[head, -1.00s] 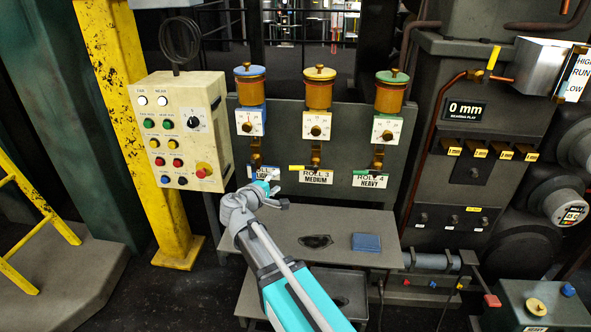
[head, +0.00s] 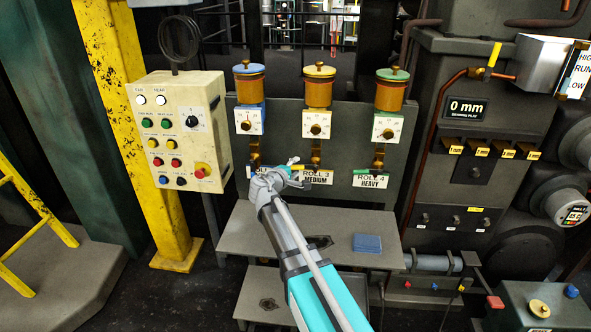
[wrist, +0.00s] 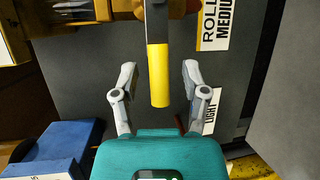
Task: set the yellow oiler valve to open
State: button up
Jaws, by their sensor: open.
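The yellow oiler (head: 319,92) is the middle of three on the grey panel, with a dial below it and a plate reading ROLL 3 MEDIUM (head: 318,178). Its valve lever has a yellow grip (wrist: 158,75) on a grey stem, pointing down in the wrist view. In the head view the lever runs sideways to the left, largely covered by my gripper (head: 296,172). In the wrist view my gripper (wrist: 158,79) is open, with one finger on each side of the yellow grip and a visible gap to both.
The blue oiler (head: 249,90) stands to the left and the green oiler (head: 391,92) to the right. A grey shelf (head: 270,225) below carries a blue block (head: 367,243). A cream control box (head: 178,130) is at the left.

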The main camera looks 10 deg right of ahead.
jog(key=shift+w+d, duration=0.1)
grip_shut()
dwell(0.3)
